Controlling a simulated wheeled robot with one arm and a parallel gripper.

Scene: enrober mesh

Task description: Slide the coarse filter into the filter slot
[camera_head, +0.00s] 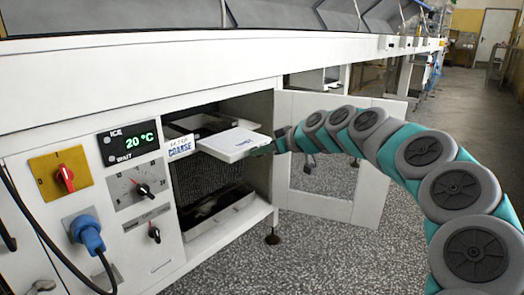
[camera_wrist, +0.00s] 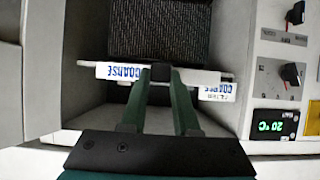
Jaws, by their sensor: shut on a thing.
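The coarse filter (camera_head: 232,143) is a flat white panel, held roughly level at the upper part of the open cabinet bay. In the wrist view its front edge (camera_wrist: 122,72) reads "COARSE". My gripper (camera_wrist: 160,73) is shut on the middle of that edge; in the head view my gripper (camera_head: 262,149) is at the panel's right end. A "FILTER COARSE" label (camera_head: 180,147) is on the bay's left post, close beside the panel; it also shows in the wrist view (camera_wrist: 217,93). The slot itself is largely hidden by the panel, so I cannot tell how far the panel is in it.
The bay holds a dark mesh block (camera_head: 208,178) and a pale tray (camera_head: 222,222) at the bottom. A white door (camera_head: 365,205) stands open to the right, behind my arm. A control panel with knobs and a display (camera_head: 132,140) is on the left. Speckled floor lies in front.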

